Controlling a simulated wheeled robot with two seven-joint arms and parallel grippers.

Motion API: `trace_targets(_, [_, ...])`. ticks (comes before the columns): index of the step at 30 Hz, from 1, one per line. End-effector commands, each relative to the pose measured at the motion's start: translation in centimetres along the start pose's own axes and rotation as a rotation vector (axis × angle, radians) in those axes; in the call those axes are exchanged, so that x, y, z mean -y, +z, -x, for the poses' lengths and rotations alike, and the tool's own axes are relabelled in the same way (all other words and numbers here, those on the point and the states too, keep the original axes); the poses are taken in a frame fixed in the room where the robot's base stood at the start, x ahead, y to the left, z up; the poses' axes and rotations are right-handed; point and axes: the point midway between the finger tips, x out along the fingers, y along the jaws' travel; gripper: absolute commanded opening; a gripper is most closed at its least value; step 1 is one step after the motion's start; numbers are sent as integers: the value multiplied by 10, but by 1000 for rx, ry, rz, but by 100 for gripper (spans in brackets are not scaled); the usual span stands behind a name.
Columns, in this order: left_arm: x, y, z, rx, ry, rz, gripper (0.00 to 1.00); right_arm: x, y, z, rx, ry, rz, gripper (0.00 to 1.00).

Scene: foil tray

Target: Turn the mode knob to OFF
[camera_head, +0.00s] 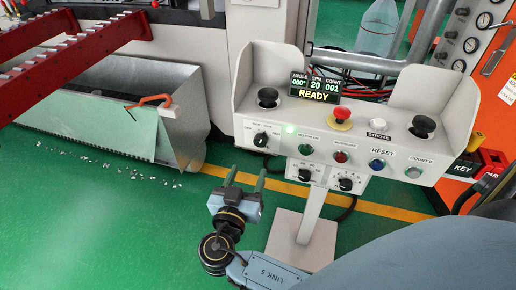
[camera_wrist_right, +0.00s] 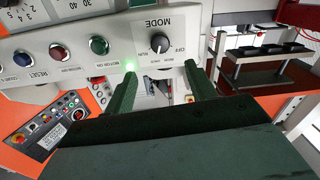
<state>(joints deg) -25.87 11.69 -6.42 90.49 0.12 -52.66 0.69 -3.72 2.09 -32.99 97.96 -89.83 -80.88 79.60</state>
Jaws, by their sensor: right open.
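The mode knob (camera_head: 261,139) is a black dial with a white mark at the left end of the grey control panel (camera_head: 392,150). In the right wrist view the knob (camera_wrist_right: 160,41) appears upside down, under the printed words MODE and OFF; which setting its mark points to is too small to tell. My right gripper (camera_head: 246,174) is open and empty below the panel's left end, apart from the knob. In the wrist view its two green fingers (camera_wrist_right: 162,78) spread to either side below the knob. My left gripper is out of view.
A lit green lamp (camera_head: 290,129), coloured buttons and a red emergency button (camera_head: 341,117) are close to the knob. Two more black dials (camera_head: 345,184) sit on a lower box. The panel stands on a white post (camera_head: 311,212). A metal chute (camera_head: 185,110) is to the left.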

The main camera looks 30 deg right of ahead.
Motion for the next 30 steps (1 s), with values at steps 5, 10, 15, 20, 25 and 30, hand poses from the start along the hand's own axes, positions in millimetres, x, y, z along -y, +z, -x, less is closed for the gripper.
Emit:
trace_targets(5, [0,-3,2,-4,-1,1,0,0,0,-41,-4,1,3,56])
trace_targets(10, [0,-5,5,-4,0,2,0,0,0,-74,-2,-1,4,56])
trace_targets(15, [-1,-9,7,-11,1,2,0,0,1,-97,-1,-1,5,56])
trace_targets(20, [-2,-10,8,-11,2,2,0,1,1,-106,2,-2,4,56])
trace_targets(25, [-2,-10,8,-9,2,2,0,0,1,-107,2,-2,5,56])
trace_targets(30, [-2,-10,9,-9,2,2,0,0,1,-107,2,-2,5,48])
